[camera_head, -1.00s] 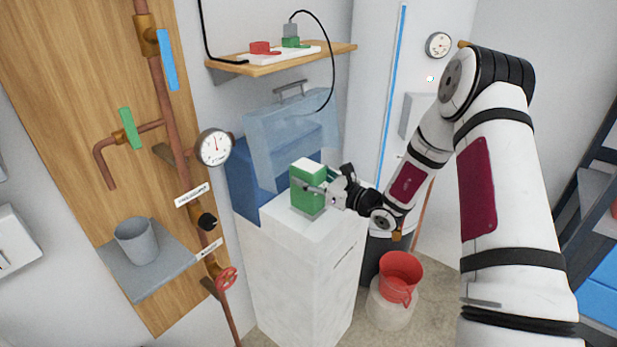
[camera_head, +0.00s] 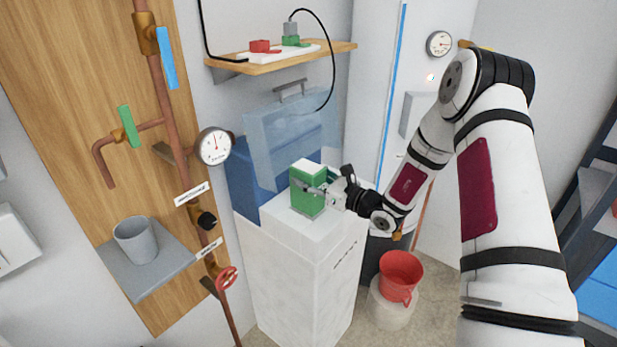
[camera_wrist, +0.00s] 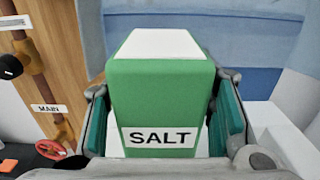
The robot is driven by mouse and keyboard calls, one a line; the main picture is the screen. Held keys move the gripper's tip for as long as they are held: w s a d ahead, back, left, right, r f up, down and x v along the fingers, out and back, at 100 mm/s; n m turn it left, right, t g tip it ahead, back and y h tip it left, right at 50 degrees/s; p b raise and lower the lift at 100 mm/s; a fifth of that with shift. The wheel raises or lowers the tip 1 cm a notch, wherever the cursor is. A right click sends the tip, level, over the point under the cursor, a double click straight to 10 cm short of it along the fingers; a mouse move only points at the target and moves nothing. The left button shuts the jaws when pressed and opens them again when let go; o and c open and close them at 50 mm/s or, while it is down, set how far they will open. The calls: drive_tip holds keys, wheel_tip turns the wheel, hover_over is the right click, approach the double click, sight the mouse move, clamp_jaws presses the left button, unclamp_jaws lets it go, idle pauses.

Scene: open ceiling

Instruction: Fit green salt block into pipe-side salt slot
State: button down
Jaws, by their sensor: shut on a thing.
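The green salt block (camera_head: 306,190) has a white top and stands upright on or just above the top of the white cabinet (camera_head: 303,285). Its "SALT" label faces the wrist view, where the block (camera_wrist: 160,95) fills the middle. My gripper (camera_head: 318,187) is shut on the block, coming from the right, with a finger on each side; the fingers also flank it in the wrist view. I cannot tell a pipe-side slot apart; the block's underside is hidden.
A blue tank with a raised clear lid (camera_head: 290,135) stands behind the block. A copper pipe with a gauge (camera_head: 215,146) and a grey shelf with a cup (camera_head: 135,240) are at the left. A red bucket (camera_head: 401,275) stands at the right. A wooden shelf (camera_head: 285,62) hangs above.

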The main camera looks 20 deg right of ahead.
sight(309, 196)
drive_tip(key=shift+f+b, duration=1.45)
drive_tip(key=shift+f, duration=1.65)
idle(0.4)
